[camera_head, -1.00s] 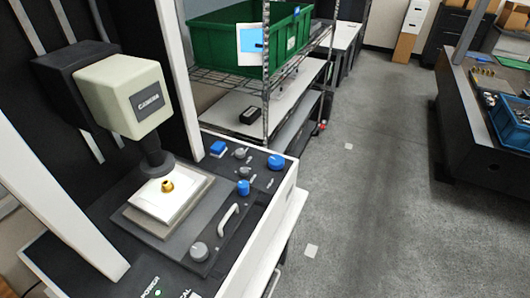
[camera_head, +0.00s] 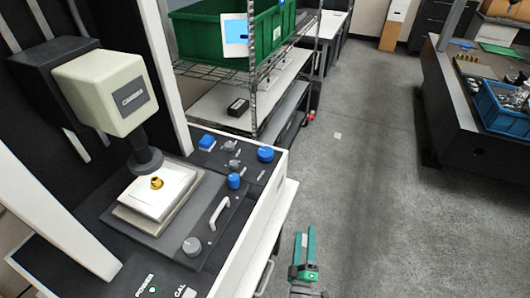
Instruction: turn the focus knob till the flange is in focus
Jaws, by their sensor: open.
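The flange (camera_head: 157,183), a small brass part, sits on a white plate on the machine's stage, under the dark lens of the cream camera head (camera_head: 105,92). Whether it is in focus cannot be told. The panel has several knobs: a large blue knob (camera_head: 265,154) at the back right, a smaller blue knob (camera_head: 234,181) near the handle, and a grey knob (camera_head: 192,246) at the front. Labels are too small to tell which is the focus knob. My gripper (camera_head: 305,238), with green fingers, is open and empty, over the floor right of the machine, apart from the knobs.
A white handle (camera_head: 219,213) stands up beside the stage. A wire shelf with a green bin (camera_head: 232,38) and a white-and-blue card (camera_head: 236,30) is behind the machine. A dark bench with a blue crate (camera_head: 500,107) is at right.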

